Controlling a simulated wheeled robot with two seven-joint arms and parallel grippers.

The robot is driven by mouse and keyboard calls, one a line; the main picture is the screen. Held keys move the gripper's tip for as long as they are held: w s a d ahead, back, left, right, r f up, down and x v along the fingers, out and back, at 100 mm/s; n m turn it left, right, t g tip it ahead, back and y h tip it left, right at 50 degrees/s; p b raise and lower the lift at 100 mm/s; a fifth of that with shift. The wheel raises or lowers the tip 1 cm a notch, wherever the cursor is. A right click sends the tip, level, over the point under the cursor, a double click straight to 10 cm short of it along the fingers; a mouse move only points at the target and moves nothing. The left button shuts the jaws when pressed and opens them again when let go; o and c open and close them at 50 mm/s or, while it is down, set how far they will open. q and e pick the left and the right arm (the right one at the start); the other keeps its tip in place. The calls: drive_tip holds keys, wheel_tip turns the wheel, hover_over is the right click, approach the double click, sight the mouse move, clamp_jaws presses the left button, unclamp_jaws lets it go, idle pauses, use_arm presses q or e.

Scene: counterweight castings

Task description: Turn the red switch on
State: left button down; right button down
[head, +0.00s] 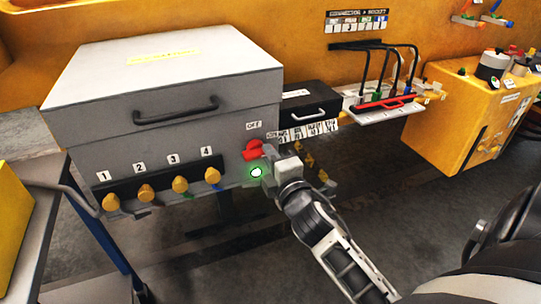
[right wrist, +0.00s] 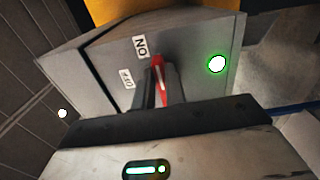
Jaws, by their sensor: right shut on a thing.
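The red switch (head: 252,150) is on the front of a grey box (head: 110,170), at its right end. In the right wrist view the red switch (right wrist: 159,72) has a pale line on its handle and points up beside the ON label (right wrist: 140,46). The OFF label (right wrist: 126,77) is lower left of it. My right gripper (head: 266,162) is shut on the switch, its dark fingers hiding part of the handle. A round lamp (head: 256,172) near the switch glows green. It also glows in the right wrist view (right wrist: 217,64). My left gripper is not in view.
Several numbered yellow knobs (head: 146,192) line the box front, left of the switch. A black handle (head: 176,110) is on its lid. A small black case (head: 308,103) and a white rack (head: 385,112) stand to the right. A yellow cabinet (head: 455,115) is farther right.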

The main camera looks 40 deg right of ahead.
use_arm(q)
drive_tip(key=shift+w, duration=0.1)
use_arm(e)
drive_tip(key=shift+m, duration=0.3)
drive_tip(key=c, duration=1.4)
unclamp_jaws()
drive_tip(key=shift+c, duration=0.2)
